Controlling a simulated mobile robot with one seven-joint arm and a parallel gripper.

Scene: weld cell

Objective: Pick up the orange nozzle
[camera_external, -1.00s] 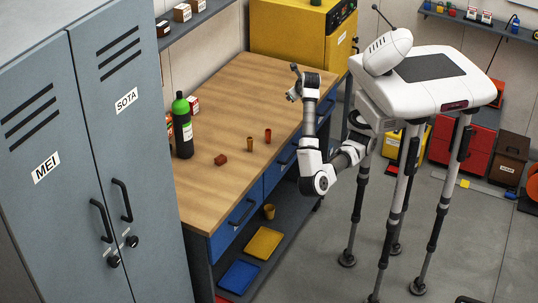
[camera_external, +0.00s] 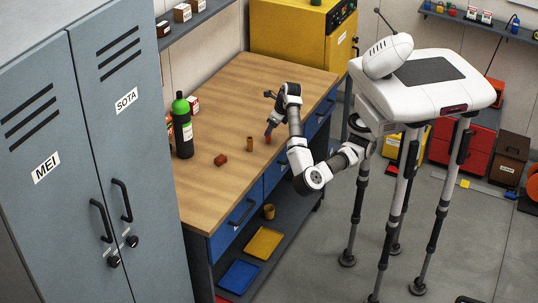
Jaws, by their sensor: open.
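The orange nozzle (camera_external: 268,141), a small upright orange-red cylinder, stands on the wooden workbench top (camera_external: 225,105) near its front edge. My gripper (camera_external: 269,132) points down at it, with its fingers open at the nozzle's upper part. The fingers hide some of the nozzle, and I cannot tell whether they touch it or straddle it. A brown-gold cylinder (camera_external: 249,144) stands upright just left of it. A dark red block (camera_external: 220,159) lies further left.
A dark bottle with a green top (camera_external: 182,128) and small boxes (camera_external: 193,104) stand at the back left of the bench. A yellow cabinet (camera_external: 285,32) stands at its far end. The bench top's near-left part is clear.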

